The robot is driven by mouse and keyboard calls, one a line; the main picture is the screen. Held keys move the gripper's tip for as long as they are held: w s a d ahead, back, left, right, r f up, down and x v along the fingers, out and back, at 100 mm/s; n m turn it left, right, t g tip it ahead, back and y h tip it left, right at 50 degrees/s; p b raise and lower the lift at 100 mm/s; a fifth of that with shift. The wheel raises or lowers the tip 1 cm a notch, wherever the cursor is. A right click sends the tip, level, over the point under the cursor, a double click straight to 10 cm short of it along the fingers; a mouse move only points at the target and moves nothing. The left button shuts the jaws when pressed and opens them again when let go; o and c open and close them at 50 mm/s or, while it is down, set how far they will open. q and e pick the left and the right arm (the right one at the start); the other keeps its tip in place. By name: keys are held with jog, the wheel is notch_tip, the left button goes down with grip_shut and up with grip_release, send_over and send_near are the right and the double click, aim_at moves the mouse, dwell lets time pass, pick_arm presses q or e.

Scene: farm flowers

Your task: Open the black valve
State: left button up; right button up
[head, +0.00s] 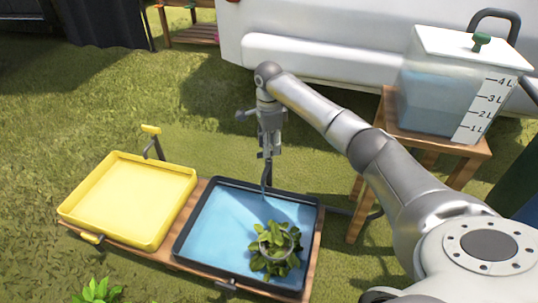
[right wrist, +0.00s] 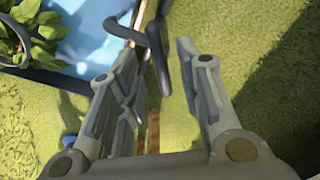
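The black valve (right wrist: 158,58) shows in the right wrist view as a dark flat handle beside a curved dark spout. It lies in the gap between the fingers of my right gripper (right wrist: 158,40), which are apart; I cannot tell if either finger touches it. In the head view my right gripper (head: 266,152) points down over the back edge of the black-rimmed tray (head: 192,222). There the gripper hides the valve handle, and only the dark spout (head: 267,176) shows below it. My left gripper is not in view.
A potted plant (head: 275,250) stands in the blue-floored tray. A yellow tray (head: 120,205) with a yellow valve (head: 151,129) is to its left. A water tank (head: 435,95) stands on a wooden stand (head: 400,115) at the right.

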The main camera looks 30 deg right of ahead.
jog(key=shift+f+b, duration=0.35)
jog(key=shift+f, duration=0.55)
grip_shut()
